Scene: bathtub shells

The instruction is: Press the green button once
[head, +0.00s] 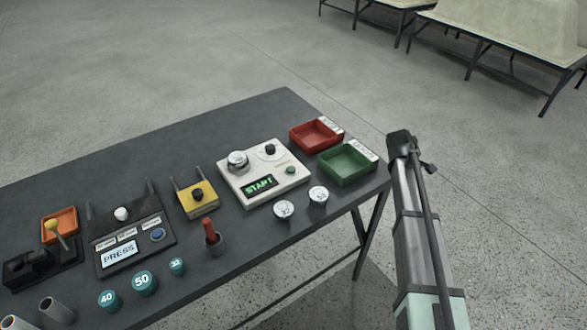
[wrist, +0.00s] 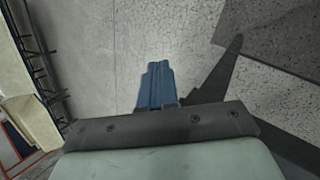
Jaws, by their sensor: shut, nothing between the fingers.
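The green button (head: 290,170) is a small round knob on the right part of a white control box (head: 240,194). The box also has a green-lit display reading START (head: 259,187) and stands on the dark table (head: 268,112). My gripper (wrist: 158,68) shows in the wrist view with its two blue fingers together, empty, over bare floor. My arm (head: 415,230) stands beyond the table's right edge in the head view, apart from the button; the fingers cannot be made out there. The button is not seen in the wrist view.
Near the white box are a red tray (head: 316,147), a green tray (head: 347,181), two white-topped weights (head: 284,209), a yellow box (head: 201,210) and a red-handled tool in a cup (head: 211,237). A black PRESS console (head: 130,272) and teal numbered weights (head: 144,283) stand left.

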